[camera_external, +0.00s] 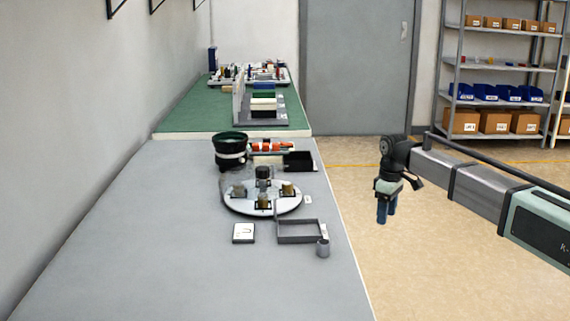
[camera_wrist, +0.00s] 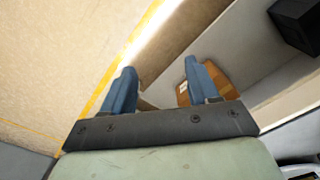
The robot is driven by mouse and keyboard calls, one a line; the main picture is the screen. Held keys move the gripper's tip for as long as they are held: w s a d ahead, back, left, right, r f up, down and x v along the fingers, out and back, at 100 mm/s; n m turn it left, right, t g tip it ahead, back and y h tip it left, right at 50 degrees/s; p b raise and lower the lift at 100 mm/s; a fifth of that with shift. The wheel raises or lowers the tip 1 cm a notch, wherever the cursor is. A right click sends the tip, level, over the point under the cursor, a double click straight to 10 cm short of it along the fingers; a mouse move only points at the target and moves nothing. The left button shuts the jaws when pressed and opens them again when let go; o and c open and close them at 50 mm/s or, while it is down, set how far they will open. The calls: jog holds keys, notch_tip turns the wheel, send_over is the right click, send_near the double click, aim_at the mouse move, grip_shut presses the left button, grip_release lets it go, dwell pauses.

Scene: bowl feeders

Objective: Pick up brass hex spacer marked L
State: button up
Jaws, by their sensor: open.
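A round white dial plate (camera_external: 236,206) sits on the grey bench. Small brass-coloured pieces stand on it in dark holders: one at left (camera_external: 239,190), one at front (camera_external: 263,201) and one at right (camera_external: 287,189). They are too small for me to read an L or tell which is the hex spacer. My gripper (camera_external: 386,214) hangs to the right of the bench, over the floor, with its blue fingers pointing down. It is well apart from the dial. In the wrist view my gripper (camera_wrist: 159,68) is open with nothing between its fingers; no brass piece shows there.
A dark bowl feeder (camera_external: 231,147) stands behind the dial. A grey open tray (camera_external: 300,238), a small grey cylinder (camera_external: 323,248) and a white square plate (camera_external: 243,233) lie in front. A black bin (camera_external: 299,161) is behind right. The bench's near left is clear.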

aim_at(289, 183)
jog(key=w+a+r+n, duration=0.1)
jog(key=a+r, duration=0.3)
jog(key=a, duration=0.1)
jog(key=w+a+r+n, duration=0.2)
jog(key=a+r, duration=0.2)
jog(key=a, duration=0.2)
jog(key=w+a+r+n, duration=0.1)
jog(key=w+a+r, duration=0.1)
jog(key=a+r, duration=0.2)
jog(key=shift+w+a+n, duration=0.2)
jog(key=shift+a+n, duration=0.1)
jog(key=shift+a, duration=0.7)
jog(key=a+r+n, duration=0.3)
jog(key=a+r, duration=0.7)
jog(key=a, duration=0.2)
jog(key=f, duration=0.9)
jog(key=s+f, duration=0.1)
jog(key=f, duration=0.4)
jog(key=shift+d+f, duration=0.1)
jog(key=shift+d, duration=0.2)
grip_shut()
